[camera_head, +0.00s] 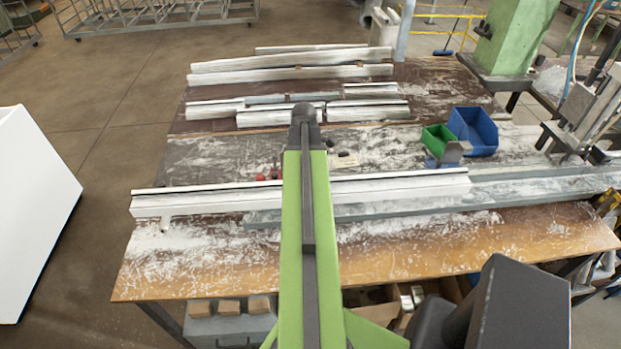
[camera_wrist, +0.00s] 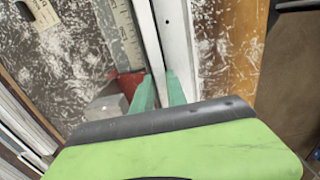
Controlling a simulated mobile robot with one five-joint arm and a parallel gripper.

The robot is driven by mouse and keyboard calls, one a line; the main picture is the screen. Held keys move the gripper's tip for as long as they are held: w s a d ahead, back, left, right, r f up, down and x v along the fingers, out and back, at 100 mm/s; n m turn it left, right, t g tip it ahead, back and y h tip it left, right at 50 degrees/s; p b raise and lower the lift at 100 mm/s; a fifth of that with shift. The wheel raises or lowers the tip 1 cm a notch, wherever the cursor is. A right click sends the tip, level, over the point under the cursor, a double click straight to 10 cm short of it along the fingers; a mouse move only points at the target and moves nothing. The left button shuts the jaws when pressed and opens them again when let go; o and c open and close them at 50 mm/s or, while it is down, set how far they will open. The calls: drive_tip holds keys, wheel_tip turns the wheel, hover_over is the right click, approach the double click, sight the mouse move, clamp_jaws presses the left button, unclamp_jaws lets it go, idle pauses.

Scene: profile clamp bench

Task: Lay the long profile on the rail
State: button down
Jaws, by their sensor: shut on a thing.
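The long white profile (camera_head: 400,187) lies across the bench in the head view, from the left edge to right of the middle. It runs along the grey-green rail (camera_head: 560,190), which continues to the right. Its left part reaches past the rail's visible left end. Whether it is seated on the rail or just above it, I cannot tell. In the wrist view my gripper (camera_wrist: 160,92) has its green fingers shut on the profile (camera_wrist: 178,40). My arm hides the gripper in the head view.
Several shorter white profiles (camera_head: 290,72) lie at the back of the bench (camera_head: 200,270). Blue (camera_head: 475,132) and green (camera_head: 437,138) bins stand right of the middle. Small red parts (camera_head: 268,175) sit behind the long profile. A green column (camera_head: 520,35) and machine stand at right.

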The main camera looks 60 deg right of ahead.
drive_tip(key=shift+f+b, duration=2.3)
drive_tip(key=shift+b, duration=0.05)
drive_tip(key=shift+s+a+f+b, duration=0.15)
drive_tip(key=shift+b, duration=0.15)
drive_tip(key=c, duration=1.3)
unclamp_jaws()
drive_tip(key=shift+d+r+p, duration=0.2)
drive_tip(key=shift+r+p, duration=0.4)
drive_tip(key=shift+p, duration=0.2)
wheel_tip(320, 180, up, 12)
drive_tip(key=p, duration=1.2)
drive_tip(key=shift+f, duration=0.1)
